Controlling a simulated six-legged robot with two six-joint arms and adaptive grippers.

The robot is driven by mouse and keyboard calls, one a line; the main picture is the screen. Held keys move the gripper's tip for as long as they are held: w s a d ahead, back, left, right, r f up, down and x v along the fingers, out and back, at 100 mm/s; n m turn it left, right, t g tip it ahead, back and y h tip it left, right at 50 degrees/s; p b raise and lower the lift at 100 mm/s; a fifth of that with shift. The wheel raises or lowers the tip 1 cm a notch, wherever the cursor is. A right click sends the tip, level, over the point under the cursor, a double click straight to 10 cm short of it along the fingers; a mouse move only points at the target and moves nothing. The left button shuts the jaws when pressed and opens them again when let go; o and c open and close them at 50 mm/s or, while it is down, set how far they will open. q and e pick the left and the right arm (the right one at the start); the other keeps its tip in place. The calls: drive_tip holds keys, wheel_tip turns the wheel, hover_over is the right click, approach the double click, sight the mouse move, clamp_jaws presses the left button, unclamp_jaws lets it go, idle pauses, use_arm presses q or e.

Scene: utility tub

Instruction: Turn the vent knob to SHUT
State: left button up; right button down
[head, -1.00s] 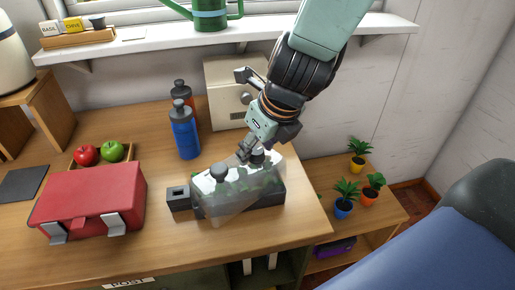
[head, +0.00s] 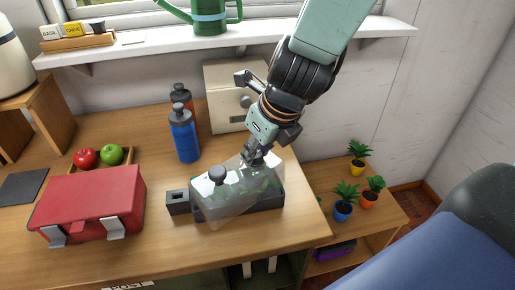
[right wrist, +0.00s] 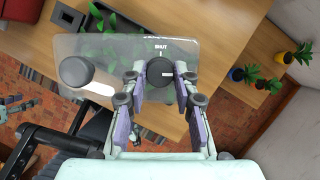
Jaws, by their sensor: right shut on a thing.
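A clear-lidded tub (head: 240,201) with a dark base and green leaves inside stands on the wooden worktop. Its lid carries two dark round knobs. The left knob (head: 217,174) is free; it also shows in the right wrist view (right wrist: 76,71). The right knob (right wrist: 159,70) has the word SHUT and a small tick beside it on the lid. A short white mark on this knob points right in the wrist view, away from the tick. My right gripper (head: 253,153) is shut on this knob, one finger on each side.
A red case (head: 90,203) stands left of the tub. A blue bottle (head: 185,138), an orange bottle (head: 181,95) and a cream box (head: 224,97) stand behind it. Potted plants (head: 344,211) stand on a lower shelf at right. The worktop in front is clear.

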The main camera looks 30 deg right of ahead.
drive_tip(key=shift+s+n+g+y+p, duration=0.1)
drive_tip(key=shift+n+g+y+p, duration=0.3)
drive_tip(key=shift+n+p, duration=1)
drive_tip(key=n+y+p, duration=0.1)
drive_tip(key=n+p, duration=0.2)
drive_tip(key=n+g+p, duration=0.1)
drive_tip(key=n+p, duration=0.2)
drive_tip(key=shift+d+n+g+y, duration=0.2)
drive_tip(key=shift+n+g+y, duration=0.1)
drive_tip(key=shift+y, duration=0.1)
drive_tip(key=n+g+p, duration=0.1)
drive_tip(key=n+p, duration=0.2)
drive_tip(key=n, duration=0.1)
drive_tip(key=shift+w+y, duration=0.2)
drive_tip(key=shift+y, duration=0.1)
drive_tip(key=shift+w+f+n+g+p, duration=0.1)
drive_tip(key=shift+n+g+p, duration=0.9)
drive_tip(key=shift+n, duration=1.1)
drive_tip(key=c, duration=1)
unclamp_jaws()
drive_tip(key=shift+w, duration=0.15)
